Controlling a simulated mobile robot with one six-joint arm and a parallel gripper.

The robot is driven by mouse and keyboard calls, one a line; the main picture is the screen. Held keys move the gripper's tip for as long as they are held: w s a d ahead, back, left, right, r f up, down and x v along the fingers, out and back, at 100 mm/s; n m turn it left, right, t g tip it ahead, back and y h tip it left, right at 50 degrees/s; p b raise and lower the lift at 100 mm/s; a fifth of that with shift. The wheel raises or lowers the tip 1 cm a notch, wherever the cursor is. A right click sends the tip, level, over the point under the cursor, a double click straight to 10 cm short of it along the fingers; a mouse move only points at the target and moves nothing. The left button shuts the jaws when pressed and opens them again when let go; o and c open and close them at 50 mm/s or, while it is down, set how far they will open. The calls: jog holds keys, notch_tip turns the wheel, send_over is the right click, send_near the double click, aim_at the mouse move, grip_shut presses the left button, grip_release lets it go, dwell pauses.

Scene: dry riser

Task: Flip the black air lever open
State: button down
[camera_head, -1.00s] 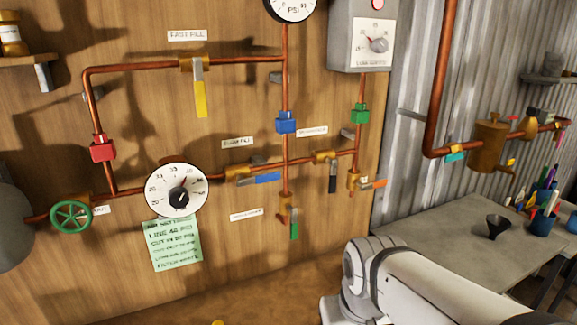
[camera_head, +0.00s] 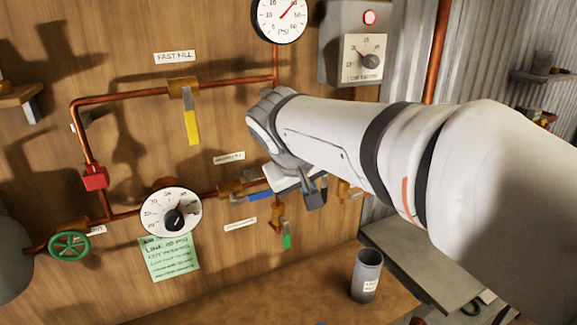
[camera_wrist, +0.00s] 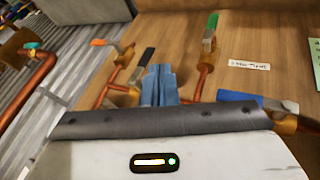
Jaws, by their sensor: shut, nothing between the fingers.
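The black air lever (camera_wrist: 147,57) shows in the wrist view on a brass valve, beside my gripper's fingers. It points away from its pipe, much the same way as the green lever (camera_wrist: 212,24). My gripper (camera_wrist: 159,72) is shut and empty, its fingertips close to the black lever; I cannot tell whether they touch. In the head view my gripper (camera_head: 314,196) is in front of the lower pipe, to the right of the blue lever (camera_head: 259,196). My arm and gripper hide most of the black lever and its valve there.
The blue lever (camera_wrist: 240,97) and the orange lever (camera_wrist: 99,42) flank the black one in the wrist view. The yellow lever (camera_head: 192,127), round dial (camera_head: 170,213) and green handwheel (camera_head: 69,246) are farther left. A grey cup (camera_head: 367,272) stands on the bench below.

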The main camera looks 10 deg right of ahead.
aim_at(322, 188)
jog(key=shift+w+a+r+t, duration=0.2)
jog(key=shift+w+r, duration=0.1)
jog(key=shift+r, duration=0.3)
jog(key=shift+w+a+r+t, duration=0.15)
jog(key=shift+w+r, duration=0.15)
jog(key=shift+r, duration=0.25)
jog(key=p+x, duration=0.1)
jog(key=x, duration=0.9)
jog(key=shift+d+f, duration=0.1)
jog(key=shift+d, duration=0.1)
